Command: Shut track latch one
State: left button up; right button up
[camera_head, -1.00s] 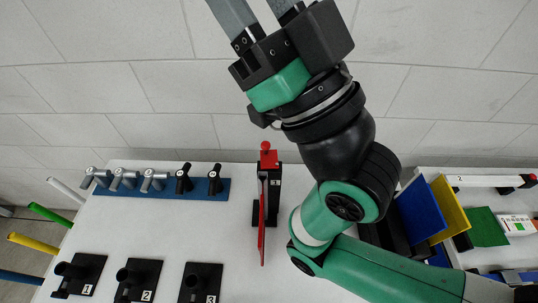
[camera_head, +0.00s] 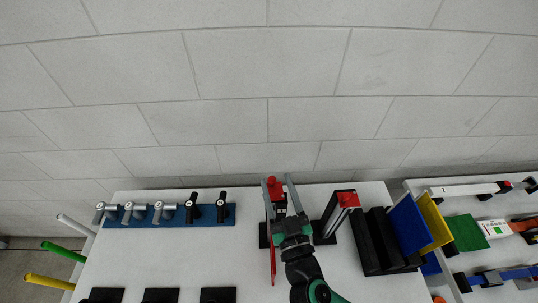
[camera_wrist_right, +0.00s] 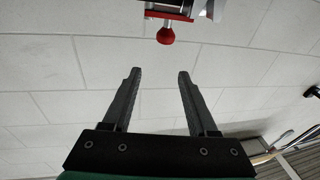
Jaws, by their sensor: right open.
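A black upright latch with a red knob (camera_head: 272,182) stands at the middle of the white table's back edge. A thin red bar (camera_head: 272,265) runs from it toward the front. I cannot read a number on it now, so I cannot tell for sure that it is latch one. My right gripper (camera_head: 277,178) is open, its fingers overlapping the latch top in the head view. In the right wrist view the red knob (camera_wrist_right: 166,35) lies beyond the open, empty fingertips (camera_wrist_right: 159,72), roughly centred between them. My arm hides part of the latch. My left gripper is not in view.
A second black stand with a red-topped bar (camera_head: 347,200) is close on the right, beside black blocks (camera_head: 385,240) and blue and yellow panels (camera_head: 436,222). A blue rack (camera_head: 175,221) with several handles stands left. The white table (camera_head: 180,255) is clear between rack and latch.

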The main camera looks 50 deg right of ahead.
aim_at(275, 187)
jog(key=s+a+f+n+y+p, duration=0.1)
jog(key=s+f+n+y, duration=0.1)
jog(key=s+f, duration=0.2)
pick_arm(q)
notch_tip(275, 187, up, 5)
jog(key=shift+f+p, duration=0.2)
jog(key=shift+p, duration=0.95)
pick_arm(e)
jog(key=x, duration=1.1)
jog(key=shift+w+g, duration=0.3)
jog(key=shift+w, duration=0.2)
jog(key=shift+f+n, duration=0.1)
jog(key=shift+n, duration=0.2)
grip_shut()
